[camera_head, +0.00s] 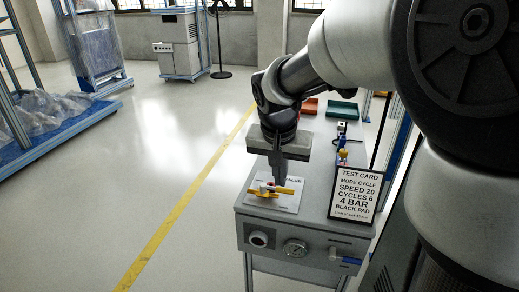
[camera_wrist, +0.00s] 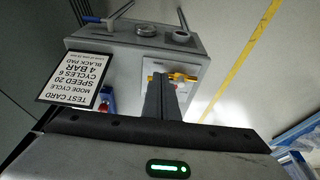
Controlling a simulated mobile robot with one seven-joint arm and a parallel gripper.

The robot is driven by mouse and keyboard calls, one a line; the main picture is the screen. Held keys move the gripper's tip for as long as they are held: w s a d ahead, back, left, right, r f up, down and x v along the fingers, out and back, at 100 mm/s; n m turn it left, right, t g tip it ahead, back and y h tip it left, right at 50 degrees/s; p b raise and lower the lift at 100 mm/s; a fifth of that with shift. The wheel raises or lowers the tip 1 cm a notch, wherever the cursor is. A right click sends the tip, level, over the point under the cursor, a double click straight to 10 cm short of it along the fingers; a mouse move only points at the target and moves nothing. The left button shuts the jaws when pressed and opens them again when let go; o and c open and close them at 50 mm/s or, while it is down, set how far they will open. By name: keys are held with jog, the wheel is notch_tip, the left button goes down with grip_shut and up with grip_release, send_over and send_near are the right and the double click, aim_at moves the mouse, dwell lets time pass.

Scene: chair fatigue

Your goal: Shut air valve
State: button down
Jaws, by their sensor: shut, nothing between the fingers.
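The air valve has a yellow handle (camera_head: 266,191) with a small red part at its middle, on a white plate (camera_head: 290,203) on top of the grey cabinet (camera_head: 240,205). The handle lies roughly left to right in the head view. My gripper (camera_head: 278,182) points down at the valve, its fingers shut with nothing between them. In the wrist view the fingertips (camera_wrist: 165,80) overlap the yellow handle (camera_wrist: 183,77) and hide part of it. I cannot tell whether they touch it.
A black-framed test card (camera_head: 356,194) stands on the cabinet to the right. A gauge (camera_head: 295,249), a round knob (camera_head: 258,239) and a blue lever (camera_head: 350,260) are on its front. Red (camera_head: 309,106) and green (camera_head: 342,110) trays lie behind.

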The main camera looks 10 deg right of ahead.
aim_at(279, 190)
jog(key=shift+f, duration=0.1)
jog(key=b+x, duration=0.1)
jog(key=x, duration=0.2)
jog(key=w+b+x, duration=0.1)
jog(key=x, duration=0.3)
jog(key=w+d+b+x, duration=0.1)
jog(key=x, duration=0.3)
jog(key=shift+r, duration=0.2)
jog(key=shift+w+d, duration=0.3)
jog(key=shift+w, duration=0.35)
